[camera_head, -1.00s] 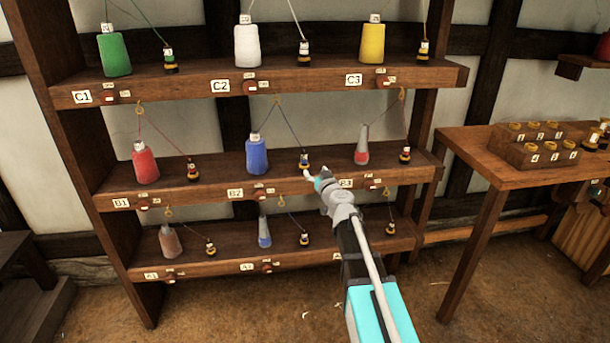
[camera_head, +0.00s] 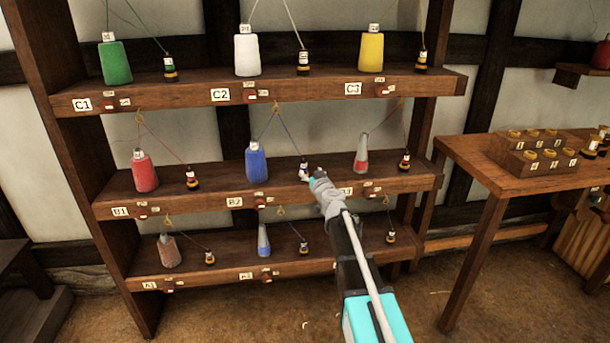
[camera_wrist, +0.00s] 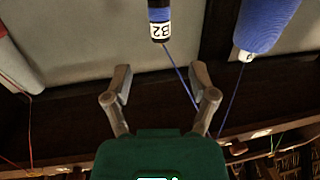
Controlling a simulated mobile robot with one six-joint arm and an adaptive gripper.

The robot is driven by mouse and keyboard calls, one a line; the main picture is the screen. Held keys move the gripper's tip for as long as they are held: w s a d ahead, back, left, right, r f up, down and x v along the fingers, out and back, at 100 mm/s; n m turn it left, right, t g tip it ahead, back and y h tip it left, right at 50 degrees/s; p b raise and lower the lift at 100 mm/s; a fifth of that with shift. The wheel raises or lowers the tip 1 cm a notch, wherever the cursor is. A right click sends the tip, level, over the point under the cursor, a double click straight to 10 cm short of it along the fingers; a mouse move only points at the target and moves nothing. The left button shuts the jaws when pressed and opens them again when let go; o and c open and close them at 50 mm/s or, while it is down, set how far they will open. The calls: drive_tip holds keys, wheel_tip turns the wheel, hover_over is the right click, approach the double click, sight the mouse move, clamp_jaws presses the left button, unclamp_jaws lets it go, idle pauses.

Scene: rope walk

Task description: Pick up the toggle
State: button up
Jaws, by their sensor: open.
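The toggle I take as the task's is the small dark bobbin-like piece labelled B2 (camera_wrist: 160,28), with a blue thread. It also shows in the head view on the middle shelf (camera_head: 303,163), right of the blue cone (camera_head: 257,162), its lower part partly hidden by my gripper. My gripper (camera_wrist: 161,70) is open and empty in the wrist view, its two fingers spread apart. The toggle appears beyond the fingertips, roughly centred between them. In the head view my gripper (camera_head: 311,174) is close to the toggle; I cannot tell whether they touch.
The middle shelf (camera_head: 210,198) also holds a red cone (camera_head: 145,172) at left and a grey-red cone (camera_head: 361,154) at right, with their own small bobbins. Shelves above and below hold more cones. A wooden table (camera_head: 475,163) with a box stands at right.

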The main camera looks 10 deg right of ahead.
sight(305, 164)
drive_tip(key=shift+w+a, duration=0.15)
drive_tip(key=shift+w, duration=0.65)
drive_tip(key=shift+w+a, duration=0.1)
drive_tip(key=shift+w, duration=0.65)
drive_tip(key=shift+w+a, duration=0.25)
drive_tip(key=shift+w, duration=1.05)
drive_tip(key=shift+w+a, duration=0.2)
drive_tip(key=shift+w, duration=1.1)
clamp_jaws()
